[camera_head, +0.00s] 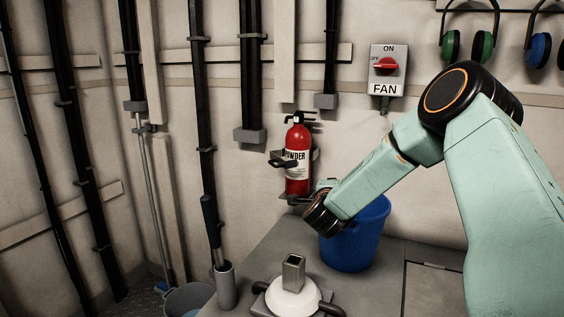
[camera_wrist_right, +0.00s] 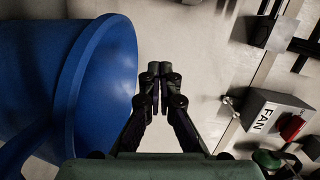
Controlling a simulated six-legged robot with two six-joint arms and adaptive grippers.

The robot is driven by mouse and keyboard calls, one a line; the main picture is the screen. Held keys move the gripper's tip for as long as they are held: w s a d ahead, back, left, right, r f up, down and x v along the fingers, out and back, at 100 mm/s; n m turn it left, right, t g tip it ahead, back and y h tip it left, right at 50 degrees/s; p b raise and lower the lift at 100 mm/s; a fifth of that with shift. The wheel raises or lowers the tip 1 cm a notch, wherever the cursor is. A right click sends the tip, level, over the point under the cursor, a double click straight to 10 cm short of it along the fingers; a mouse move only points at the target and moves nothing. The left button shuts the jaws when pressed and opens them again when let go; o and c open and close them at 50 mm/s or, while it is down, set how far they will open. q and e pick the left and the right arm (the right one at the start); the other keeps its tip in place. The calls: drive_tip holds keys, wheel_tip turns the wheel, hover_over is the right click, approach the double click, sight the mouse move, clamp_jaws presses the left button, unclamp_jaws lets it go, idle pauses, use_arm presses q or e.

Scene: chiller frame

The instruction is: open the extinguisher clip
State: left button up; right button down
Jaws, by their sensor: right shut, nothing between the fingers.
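The red fire extinguisher (camera_head: 298,172) stands upright against the wall in the head view, its label facing me. A dark clip (camera_head: 283,162) sits across its body at mid height and sticks out to the left; I cannot tell whether it is latched. My right arm reaches in from the right, its wrist just below and right of the extinguisher. In the right wrist view my right gripper (camera_wrist_right: 160,76) is shut and empty, its fingertips together in front of the pale wall. The extinguisher and clip do not show there. My left gripper is not in view.
A blue bucket (camera_head: 357,241) stands on the grey bench behind my right wrist; it fills the left of the wrist view (camera_wrist_right: 100,90). The FAN switch box (camera_head: 388,70) is on the wall. A white round base with a square metal tube (camera_head: 293,272) stands in front.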

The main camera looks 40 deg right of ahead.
drive_tip(key=a+t+y, duration=0.1)
drive_tip(key=s+a+f+n+t+y+p, duration=0.1)
drive_tip(key=s+a+t, duration=0.1)
drive_tip(key=a, duration=0.1)
drive_tip(key=shift+a+f+n+t+y, duration=0.1)
drive_tip(key=shift+f+n+t+y, duration=0.3)
drive_tip(key=a+r+n+t+y, duration=0.2)
drive_tip(key=a+t+y, duration=0.1)
drive_tip(key=a, duration=0.3)
drive_tip(key=b, duration=0.4)
approach(276, 167)
drive_tip(key=w+d, duration=0.4)
drive_tip(key=w, duration=0.1)
drive_tip(key=shift+w+a+b, duration=0.15)
drive_tip(key=shift+w+b, duration=0.15)
drive_tip(key=shift+w, duration=0.1)
drive_tip(key=shift+w+a+h, duration=0.15)
drive_tip(key=shift+a+h, duration=0.05)
drive_tip(key=shift+h, duration=0.1)
drive_tip(key=shift+w+a+m+h+b, duration=0.2)
drive_tip(key=shift+a+m+h+b, duration=0.1)
drive_tip(key=shift+m, duration=0.1)
drive_tip(key=shift+w+a+h, duration=0.1)
drive_tip(key=shift+h, duration=0.2)
